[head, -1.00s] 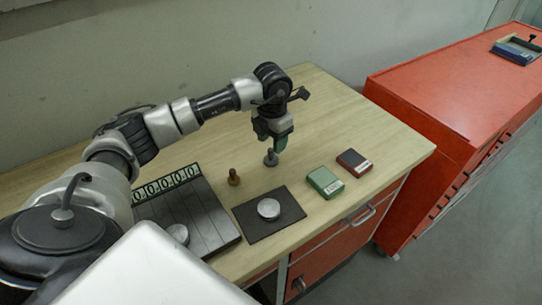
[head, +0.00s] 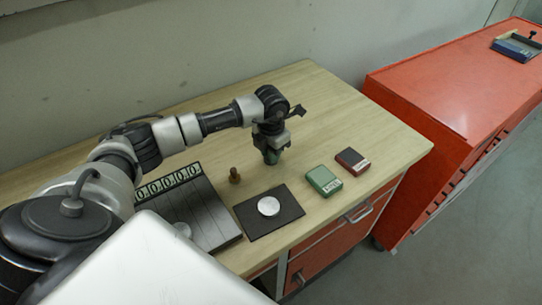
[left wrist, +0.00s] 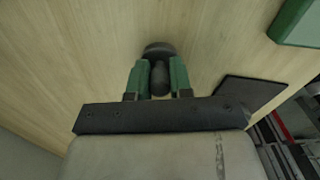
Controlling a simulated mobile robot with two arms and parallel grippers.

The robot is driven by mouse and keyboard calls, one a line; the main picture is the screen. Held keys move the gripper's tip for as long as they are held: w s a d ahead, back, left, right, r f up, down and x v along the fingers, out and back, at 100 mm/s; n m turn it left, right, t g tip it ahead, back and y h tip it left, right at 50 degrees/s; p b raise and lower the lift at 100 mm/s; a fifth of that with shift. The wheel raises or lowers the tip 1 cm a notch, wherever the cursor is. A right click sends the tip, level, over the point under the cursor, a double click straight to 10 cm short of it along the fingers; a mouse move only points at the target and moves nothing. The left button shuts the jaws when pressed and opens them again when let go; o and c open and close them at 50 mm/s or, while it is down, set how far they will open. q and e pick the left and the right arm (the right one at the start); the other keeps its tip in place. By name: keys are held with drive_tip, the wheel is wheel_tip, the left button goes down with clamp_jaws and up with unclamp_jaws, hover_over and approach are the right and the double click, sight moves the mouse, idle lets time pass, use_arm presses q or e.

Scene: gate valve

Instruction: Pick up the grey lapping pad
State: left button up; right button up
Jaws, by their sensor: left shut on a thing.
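The grey lapping pad shows in the left wrist view as a dark round base with a knob-like handle (left wrist: 159,77). My left gripper (left wrist: 158,80) has its two green fingers on either side of the handle and is shut on it. In the head view my left gripper (head: 272,156) points down over the table, and it hides most of the pad. I cannot tell whether the pad's base still touches the table. My right gripper is not in view.
A brown knobbed pad (head: 235,175) stands left of my gripper. A dark mat (head: 257,226) bears a silver disc (head: 268,206). A green box (head: 324,181) and a dark red box (head: 352,161) lie to the right. A slotted rack (head: 213,222) with number labels stands at left.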

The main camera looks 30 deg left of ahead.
use_arm(q)
drive_tip(key=shift+r, duration=0.1)
clamp_jaws()
drive_tip(key=shift+w+r+b, duration=0.1)
drive_tip(key=shift+r+b, duration=0.25)
drive_tip(key=shift+r, duration=0.15)
wheel_tip(320, 180, up, 2)
drive_tip(key=shift+r+b, duration=0.2)
drive_tip(key=shift+b, duration=0.4)
drive_tip(key=w+d+r+b, duration=0.3)
drive_tip(key=d+r, duration=0.4)
drive_tip(key=d, duration=0.4)
drive_tip(key=shift+w+r+b, duration=0.25)
drive_tip(key=shift+w+b, duration=0.1)
drive_tip(key=shift+w, duration=0.25)
